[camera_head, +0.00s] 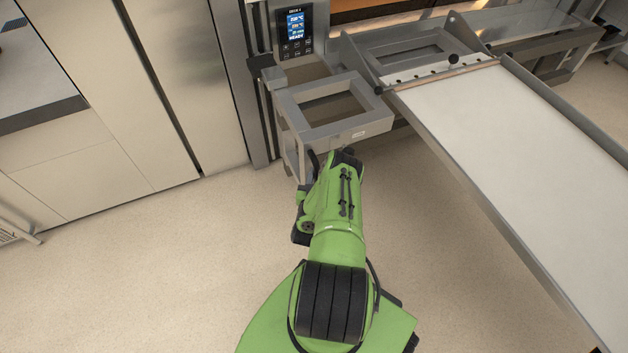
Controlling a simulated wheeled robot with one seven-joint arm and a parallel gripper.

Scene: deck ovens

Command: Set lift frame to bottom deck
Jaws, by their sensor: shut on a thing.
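The lift frame (292,104) is a grey metal frame with a rectangular opening, in front of the deck oven in the upper middle of the head view. A white loader belt (500,130) with raised metal sides slopes from it down to the lower right. My green arm reaches up from the bottom to the frame's front left. My gripper (325,158) is at the frame's front edge, by a downward-hanging grey bar. It is shut on part of the lift frame, but the fingertips and the exact grip are largely hidden by my wrist.
A lit control panel (294,28) is on the oven's front post, above the frame. Steel cabinets (110,90) stand to the left. A grey side rail (540,95) borders the loader on the right. The beige floor (150,270) is clear at lower left.

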